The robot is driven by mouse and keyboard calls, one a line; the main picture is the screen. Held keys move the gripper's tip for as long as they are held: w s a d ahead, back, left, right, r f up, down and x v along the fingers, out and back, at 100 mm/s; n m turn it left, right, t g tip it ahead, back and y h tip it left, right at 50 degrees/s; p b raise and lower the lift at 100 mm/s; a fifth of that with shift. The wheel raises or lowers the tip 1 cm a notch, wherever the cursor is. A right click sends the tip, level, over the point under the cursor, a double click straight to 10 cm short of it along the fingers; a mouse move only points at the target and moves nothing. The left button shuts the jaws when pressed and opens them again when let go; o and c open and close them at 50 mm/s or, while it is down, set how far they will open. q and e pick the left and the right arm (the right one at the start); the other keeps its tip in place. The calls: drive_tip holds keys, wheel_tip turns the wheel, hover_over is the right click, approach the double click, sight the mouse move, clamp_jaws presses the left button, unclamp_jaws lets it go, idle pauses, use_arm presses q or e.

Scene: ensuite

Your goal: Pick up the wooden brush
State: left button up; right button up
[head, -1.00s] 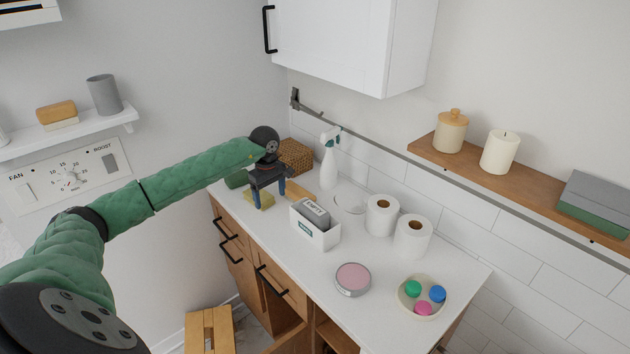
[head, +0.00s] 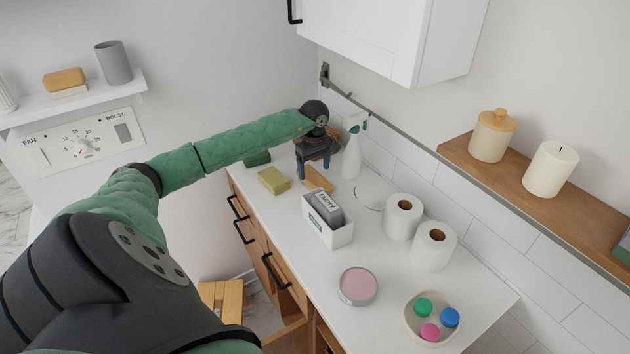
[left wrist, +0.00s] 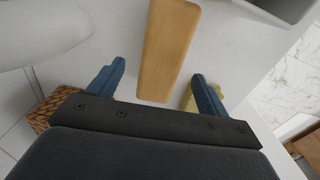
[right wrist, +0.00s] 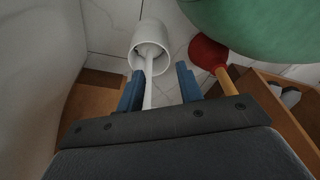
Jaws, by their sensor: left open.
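The wooden brush (head: 319,181) lies flat on the white counter, partly hidden by my left gripper in the head view. In the left wrist view the brush (left wrist: 168,50) is a long tan piece, its near end between the finger lines and its far end cut off by the top edge. My left gripper (head: 313,172) points down over the counter. Its blue fingers (left wrist: 158,70) are open, one on each side of the brush, with nothing held. My right gripper (right wrist: 158,80) shows only in the right wrist view, open, low near the floor.
A yellow sponge (head: 273,181) lies left of the brush. A white bin (head: 327,230), spray bottle (head: 352,150) and toilet rolls (head: 403,217) stand close by. Near my right gripper are a white toilet brush (right wrist: 150,48) and a red plunger (right wrist: 208,52).

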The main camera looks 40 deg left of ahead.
sight(314, 177)
use_arm(q)
wheel_tip(314, 177, down, 4)
drive_tip(key=shift+d+r, duration=0.15)
drive_tip(key=shift+r, duration=0.05)
drive_tip(key=shift+s+f, duration=0.1)
drive_tip(key=shift+f, duration=0.45)
use_arm(e)
drive_tip(key=shift+s+d+f, duration=0.15)
drive_tip(key=shift+s, duration=0.35)
use_arm(q)
drive_tip(key=c, duration=1.1)
drive_tip(key=shift+r, duration=0.55)
wheel_tip(314, 177, up, 3)
drive_tip(key=shift+f, duration=0.2)
drive_tip(key=d+r, duration=0.2)
drive_tip(key=d, duration=0.2)
drive_tip(key=d+r, duration=0.3)
drive_tip(key=w+d+r, duration=0.1)
drive_tip(key=d+r, duration=0.1)
drive_tip(key=d, duration=0.2)
drive_tip(key=shift+w+d+r+p, duration=0.1)
drive_tip(key=shift+d+r+p, duration=0.1)
drive_tip(key=shift+d+p, duration=0.15)
use_arm(e)
drive_tip(key=shift+s+f, duration=0.2)
drive_tip(key=shift+s, duration=0.5)
use_arm(q)
drive_tip(key=shift+a, duration=0.1)
use_arm(e)
drive_tip(key=shift+w, duration=0.1)
